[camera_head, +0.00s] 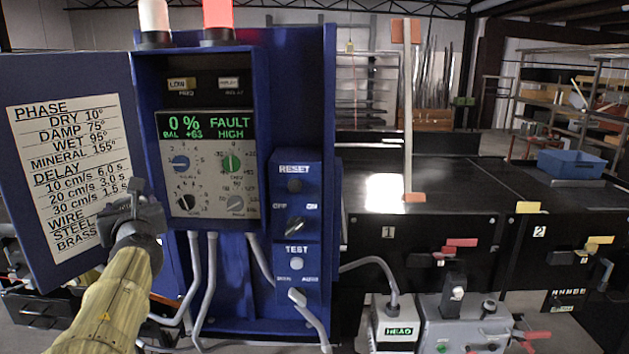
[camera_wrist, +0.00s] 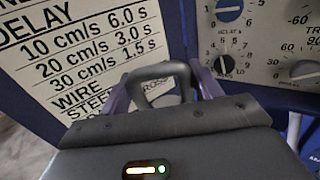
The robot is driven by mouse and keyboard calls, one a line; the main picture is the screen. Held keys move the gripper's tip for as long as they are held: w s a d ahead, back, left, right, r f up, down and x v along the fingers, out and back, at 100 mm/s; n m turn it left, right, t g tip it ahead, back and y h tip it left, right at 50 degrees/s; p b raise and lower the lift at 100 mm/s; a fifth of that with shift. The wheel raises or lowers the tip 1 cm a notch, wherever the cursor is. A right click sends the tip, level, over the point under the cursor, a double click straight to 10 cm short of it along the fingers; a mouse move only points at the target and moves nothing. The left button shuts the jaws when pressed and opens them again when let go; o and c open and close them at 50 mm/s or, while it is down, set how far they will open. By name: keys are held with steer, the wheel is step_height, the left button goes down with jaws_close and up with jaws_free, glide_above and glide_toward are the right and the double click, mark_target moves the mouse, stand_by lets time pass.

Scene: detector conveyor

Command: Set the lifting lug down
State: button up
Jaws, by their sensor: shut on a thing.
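The lifting lug (camera_wrist: 160,69) is a dark grey ring-shaped loop, seen in the wrist view just beyond the gripper body. My gripper (camera_wrist: 162,92) is shut on it, with a purple finger at either side. In the head view my gripper (camera_head: 133,203) is at the left, raised in front of the open cabinet door, left of the control panel. The lug is small and hard to make out there. The lug's lower part is hidden by the gripper body in the wrist view.
The blue cabinet's open door (camera_head: 72,165) carries a phase and delay chart. The control panel (camera_head: 205,165) reads FAULT HIGH, under a lit red lamp (camera_head: 217,14). Grey cables hang below.

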steer(key=w+f+b, duration=0.1)
steer(key=w+f, duration=0.2)
steer(key=f, duration=0.9)
steer(key=w+f, duration=0.2)
steer(key=f, duration=1)
steer(key=w+d+f+m+t+h+b, duration=0.1)
steer(key=w+d+f+h, duration=0.1)
steer(key=d+f, duration=0.7)
steer(key=w+d+f+m+t+h+b, duration=0.1)
steer(key=d+f, duration=0.5)
steer(key=f, duration=0.8)
steer(key=s+d+f+m+h+b, duration=0.1)
steer(key=d+f+h, duration=0.1)
steer(key=d+f, duration=0.35)
steer(key=s+d+f+m+h, duration=0.1)
steer(key=d+f, duration=0.1)
steer(key=d, duration=0.6)
steer(key=d+f+m+h+b, duration=0.1)
steer(key=d+f+h, duration=0.15)
steer(key=d, duration=0.35)
steer(key=s+d, duration=0.4)
steer(key=d, duration=0.5)
steer(key=s+d+m+h+b, duration=0.1)
steer(key=s+d, duration=0.4)
steer(key=d, duration=0.3)
steer(key=shift+s+d+t, duration=0.3)
steer(key=shift+d+t, duration=0.05)
steer(key=shift+t, duration=0.05)
